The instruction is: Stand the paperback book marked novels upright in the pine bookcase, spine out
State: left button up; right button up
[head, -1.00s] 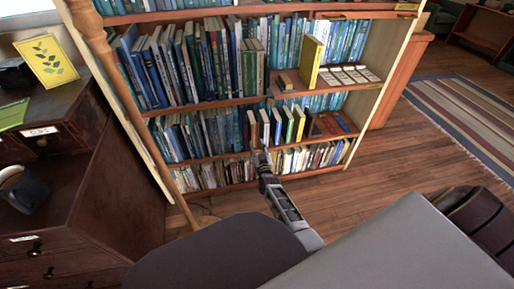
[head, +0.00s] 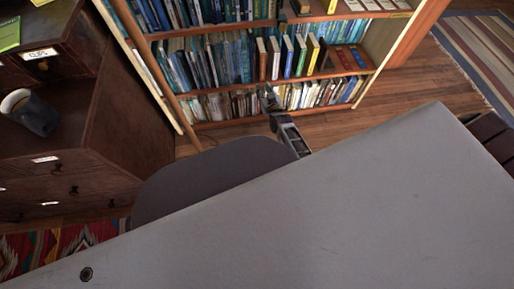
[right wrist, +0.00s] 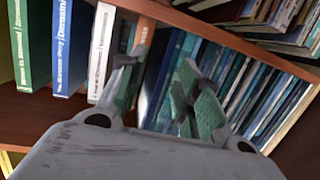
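The pine bookcase (head: 190,34) stands ahead, its shelves filled with books. Standing on its middle shelf are a brown book (head: 262,60), a white one (head: 274,58), a blue one (head: 287,57), a green one (head: 299,56) and a yellow one (head: 312,54). I cannot read "novels" on any spine, so I cannot tell which book is the paperback. My right gripper (head: 268,97) is just in front of the lower shelves. In the right wrist view my right gripper (right wrist: 158,82) has its fingers apart, with the brown book's spine (right wrist: 146,33) showing beyond them. My left gripper is out of view.

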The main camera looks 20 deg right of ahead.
jog(key=s+a+n+g+y, duration=0.1)
jog(key=s+a+g, duration=0.2)
jog(key=s+a, duration=0.3)
jog(key=s+a+r+n+g+y, duration=0.1)
jog(key=s+a, duration=0.4)
jog(key=s, duration=1)
jog(key=s+a+n+g+y, duration=0.1)
jog(key=s+a+g+y, duration=0.2)
jog(key=s+a+g, duration=0.3)
jog(key=s, duration=0.5)
jog(key=shift+a+r+n, duration=0.25)
jog(key=shift+a+n, duration=0.05)
jog(key=shift+a, duration=0.05)
